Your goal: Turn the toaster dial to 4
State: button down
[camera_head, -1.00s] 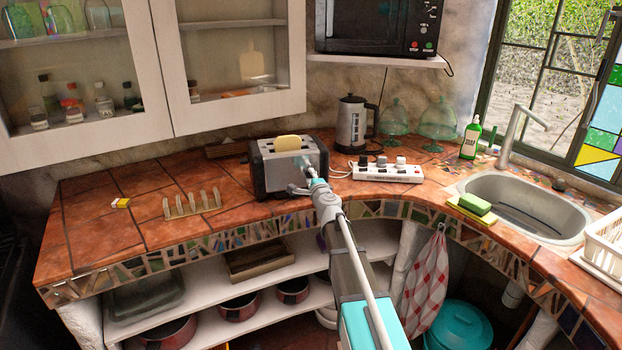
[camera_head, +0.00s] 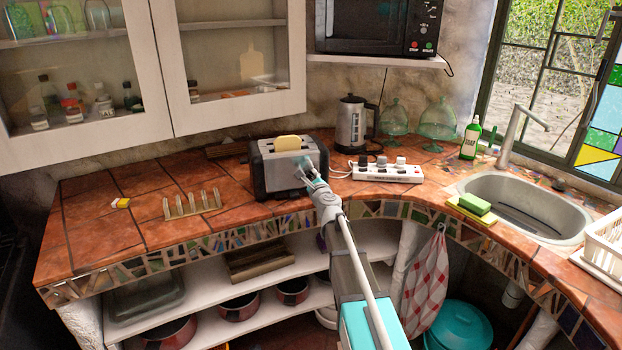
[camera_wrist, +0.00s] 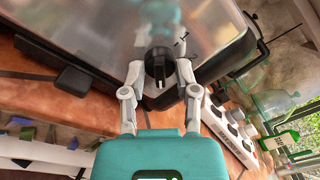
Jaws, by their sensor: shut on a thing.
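The toaster (camera_head: 262,172) stands on the tiled counter with a slice of bread (camera_head: 287,143) in its top slot. In the wrist view its metal front (camera_wrist: 100,30) fills the upper part, tilted in the picture. The black dial (camera_wrist: 158,64) sits on that front, near its lower edge. My gripper (camera_wrist: 159,78) has one finger on each side of the dial and is shut on it. In the head view my gripper (camera_head: 308,178) reaches the toaster's right front and hides the dial.
A white power strip (camera_head: 388,173) with plugs lies right of the toaster, close to my gripper, and also shows in the wrist view (camera_wrist: 228,128). A kettle (camera_head: 350,125) stands behind. A wooden rack (camera_head: 192,205) is at the left. The counter between rack and toaster is clear.

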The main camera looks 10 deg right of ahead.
jog(key=shift+c, duration=1.8)
grip_release()
jog(key=s, duration=1.2)
jog(key=shift+d, duration=0.3)
